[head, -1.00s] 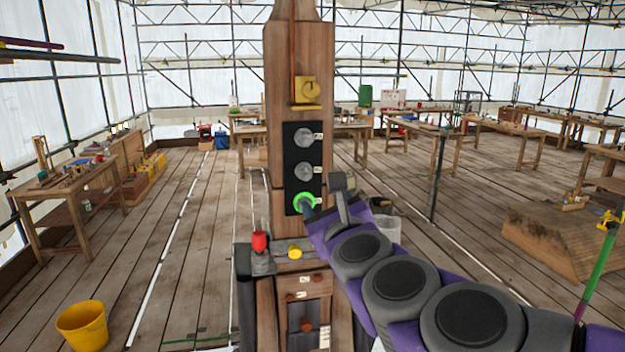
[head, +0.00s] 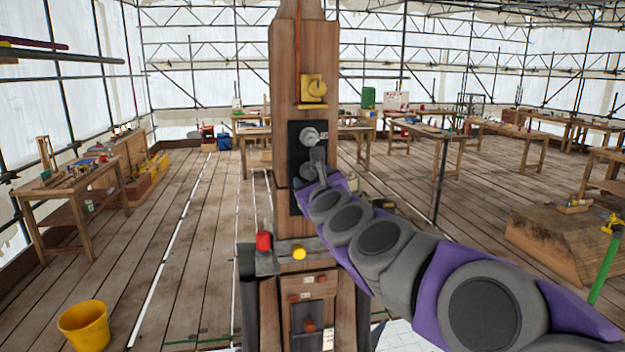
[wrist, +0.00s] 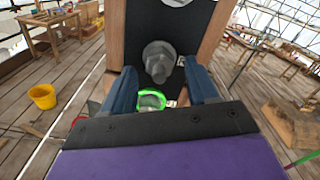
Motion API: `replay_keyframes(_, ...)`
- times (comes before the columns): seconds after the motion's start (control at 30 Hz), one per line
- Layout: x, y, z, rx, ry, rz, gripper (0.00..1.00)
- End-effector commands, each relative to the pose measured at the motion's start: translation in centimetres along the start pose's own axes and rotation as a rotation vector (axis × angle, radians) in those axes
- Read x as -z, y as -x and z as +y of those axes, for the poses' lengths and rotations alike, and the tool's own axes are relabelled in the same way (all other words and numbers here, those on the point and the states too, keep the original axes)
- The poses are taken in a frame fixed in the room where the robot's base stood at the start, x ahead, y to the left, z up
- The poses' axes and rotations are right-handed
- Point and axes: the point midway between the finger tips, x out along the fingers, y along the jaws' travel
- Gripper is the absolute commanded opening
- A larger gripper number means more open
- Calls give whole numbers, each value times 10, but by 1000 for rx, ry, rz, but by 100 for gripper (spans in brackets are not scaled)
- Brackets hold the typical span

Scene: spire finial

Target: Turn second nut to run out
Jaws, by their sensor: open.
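A dark plate (head: 295,150) on the wooden post carries a column of grey nuts. The top nut (head: 308,136) is clear in the head view. The second nut (wrist: 158,58) is in the wrist view, just ahead of and between my gripper's blue fingers (wrist: 161,70). The fingers are spread apart, and I cannot tell whether they touch it. The lowest nut, with a bright green ring (wrist: 151,99), shows below it between the fingers. In the head view my gripper (head: 304,184) covers the lowest nut and partly hides the second.
A yellow dial box (head: 313,89) is on the post above the plate. A red knob (head: 263,240) and a yellow knob (head: 299,252) stand on the ledge below. A yellow bucket (head: 84,326) is on the floor at left. Workbenches stand farther back.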

Motion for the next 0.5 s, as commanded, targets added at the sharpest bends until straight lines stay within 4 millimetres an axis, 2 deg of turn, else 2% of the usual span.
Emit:
replay_keyframes(0.17, -1, -7, 1, -2, 0, -1, 59)
replay_keyframes(0.47, 0, -8, 0, -2, 0, -1, 59)
replay_keyframes(0.5, 0, -8, 0, -2, 0, -1, 55)
